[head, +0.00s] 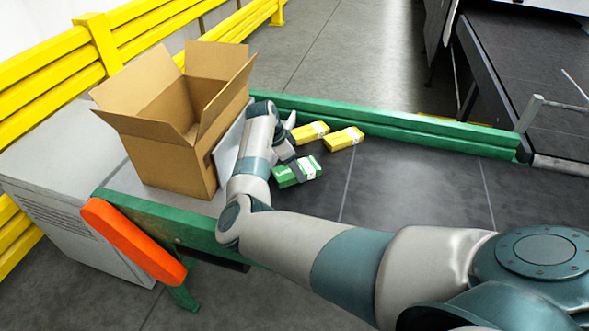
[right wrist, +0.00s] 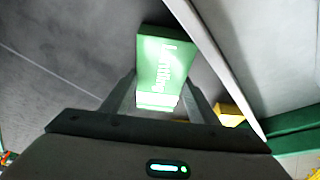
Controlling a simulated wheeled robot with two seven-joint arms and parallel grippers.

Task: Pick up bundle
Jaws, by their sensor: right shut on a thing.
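A green bundle (head: 299,171) with a white band is on the dark belt in the head view, beside the end of my right arm. It also shows in the right wrist view (right wrist: 165,58), with its banded part between the two fingers of my right gripper (right wrist: 160,98). The right gripper is shut on this bundle. In the head view the right gripper (head: 286,150) is partly hidden by its own wrist. Two yellow bundles (head: 310,132) (head: 343,139) with white bands lie just beyond, near the green rail. My left gripper is not in view.
An open cardboard box (head: 165,150) stands left of my right wrist on a light surface. Green rails (head: 400,130) edge the conveyor, and an orange bar (head: 132,240) is at its near left. The dark belt (head: 410,185) to the right is clear.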

